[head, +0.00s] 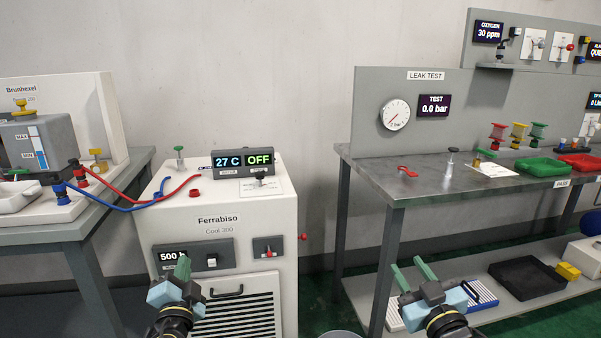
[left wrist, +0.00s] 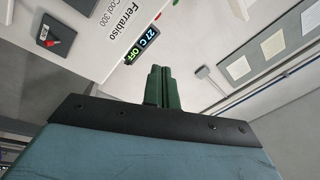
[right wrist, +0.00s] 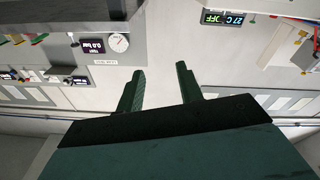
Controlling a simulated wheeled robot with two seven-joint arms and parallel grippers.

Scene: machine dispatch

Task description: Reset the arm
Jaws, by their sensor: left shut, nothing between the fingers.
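My left gripper (head: 181,268) is in front of the white Ferrabiso chiller (head: 218,212), low in the head view. Its green fingers are together with nothing between them, as the left wrist view (left wrist: 157,86) also shows. My right gripper (head: 415,272) is low in the head view, in front of the leak test bench (head: 400,187). Its green fingers stand apart and are empty, which the right wrist view (right wrist: 160,88) confirms. Both grippers are clear of the objects around them, as far as the views show.
The chiller display (head: 243,161) reads 27 C and OFF. Red and blue hoses (head: 130,204) run from the machine at left to the chiller. A pressure gauge (head: 395,115) hangs above the bench. A black tray (head: 527,277) sits on the lower shelf. Green floor shows between chiller and bench.

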